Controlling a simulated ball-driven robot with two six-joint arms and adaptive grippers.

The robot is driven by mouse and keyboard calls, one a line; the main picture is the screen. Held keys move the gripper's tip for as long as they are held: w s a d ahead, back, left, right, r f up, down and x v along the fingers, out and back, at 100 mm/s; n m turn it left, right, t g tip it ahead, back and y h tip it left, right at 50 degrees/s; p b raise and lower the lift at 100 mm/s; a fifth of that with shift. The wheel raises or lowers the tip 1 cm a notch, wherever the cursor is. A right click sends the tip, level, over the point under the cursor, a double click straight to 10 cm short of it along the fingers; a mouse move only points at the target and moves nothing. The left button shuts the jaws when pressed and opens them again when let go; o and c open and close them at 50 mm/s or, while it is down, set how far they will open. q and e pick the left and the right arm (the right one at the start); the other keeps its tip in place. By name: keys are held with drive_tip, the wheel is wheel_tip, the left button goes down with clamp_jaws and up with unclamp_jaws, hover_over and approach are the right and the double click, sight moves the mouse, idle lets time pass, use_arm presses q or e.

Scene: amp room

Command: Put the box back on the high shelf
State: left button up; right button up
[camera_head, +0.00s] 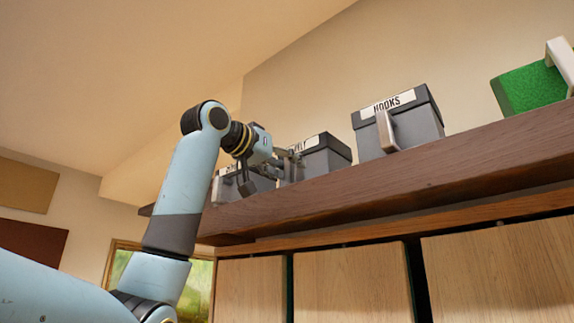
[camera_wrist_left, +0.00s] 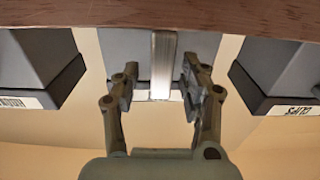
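A grey box with a dark lid (camera_head: 328,160) stands on the high wooden shelf (camera_head: 400,190), its label partly hidden behind my left gripper (camera_head: 270,172). In the left wrist view, which looks upside down, the same box (camera_wrist_left: 116,50) shows behind its pale upright handle (camera_wrist_left: 163,65). The left gripper (camera_wrist_left: 158,82) is open, with one finger on each side of the handle and a visible gap to both. The box appears to rest on the shelf. My right gripper is not in view.
A box labelled HOOKS (camera_head: 417,125) stands to the right on the shelf, and a green block-like thing (camera_head: 528,90) with a pale handle farther right. A box labelled CLIPS (camera_wrist_left: 280,72) stands on the other side, close by. Wooden cabinet doors (camera_head: 350,285) are below.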

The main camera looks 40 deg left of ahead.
use_arm(q)
drive_tip(key=shift+s, duration=0.15)
drive_tip(key=s+b, duration=0.5)
drive_tip(key=s, duration=0.6)
drive_tip(key=shift+s+a, duration=0.35)
drive_tip(key=shift+a, duration=0.1)
